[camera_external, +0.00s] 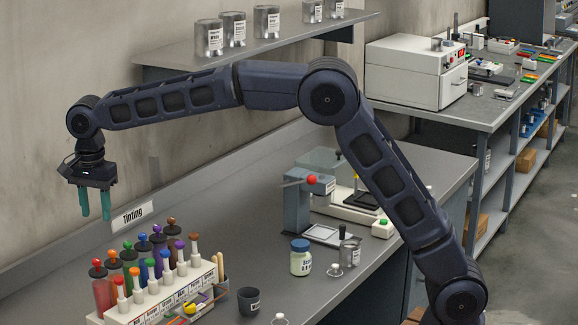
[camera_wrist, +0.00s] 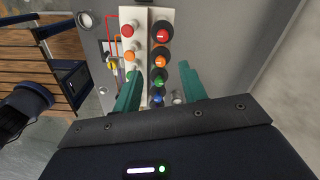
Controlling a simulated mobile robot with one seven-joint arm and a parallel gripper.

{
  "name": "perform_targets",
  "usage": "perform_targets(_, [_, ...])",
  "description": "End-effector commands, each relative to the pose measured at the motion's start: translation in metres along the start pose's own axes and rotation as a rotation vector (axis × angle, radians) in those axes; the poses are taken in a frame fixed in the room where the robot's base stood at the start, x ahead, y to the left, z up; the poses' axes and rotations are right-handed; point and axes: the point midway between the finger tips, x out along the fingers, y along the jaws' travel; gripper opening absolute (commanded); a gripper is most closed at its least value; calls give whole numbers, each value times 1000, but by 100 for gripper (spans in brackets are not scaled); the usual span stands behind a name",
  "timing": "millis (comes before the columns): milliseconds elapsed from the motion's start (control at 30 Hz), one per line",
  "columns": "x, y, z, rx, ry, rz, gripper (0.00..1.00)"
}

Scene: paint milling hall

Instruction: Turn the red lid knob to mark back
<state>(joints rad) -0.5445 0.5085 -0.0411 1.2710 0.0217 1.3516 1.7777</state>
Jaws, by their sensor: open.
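The red lid knob (camera_external: 96,262) tops the red canister (camera_external: 103,290), at the near left end of the back row on the bench. In the wrist view the red knob (camera_wrist: 162,35) sits on a round black lid, beyond my fingertips. My gripper (camera_external: 95,214) is open and empty, with its two teal fingers pointing down, above and apart from the canisters. In the wrist view my gripper (camera_wrist: 161,68) has its fingers spread either side of the row of lids. The mark for back cannot be made out in either view.
Canisters with orange, green, blue and other coloured knobs stand close beside the red one. A white rack (camera_external: 165,298) of colour-topped plungers stands in front. A "Tinting" sign (camera_external: 132,215) and the wall are behind. A dark cup (camera_external: 249,301) stands to the right.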

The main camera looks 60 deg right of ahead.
Motion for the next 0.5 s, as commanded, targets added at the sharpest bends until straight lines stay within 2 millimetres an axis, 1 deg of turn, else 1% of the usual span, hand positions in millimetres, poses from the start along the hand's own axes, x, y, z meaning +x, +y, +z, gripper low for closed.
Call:
perform_targets(33, [4,-5,7,11,1,4,42])
perform_targets(100, [9,-8,12,26,3,9,42])
perform_targets(267, [16,-11,15,38,4,11,42])
perform_targets(367, [26,-10,15,37,4,12,42])
perform_targets(500, [49,-10,15,37,4,14,42])
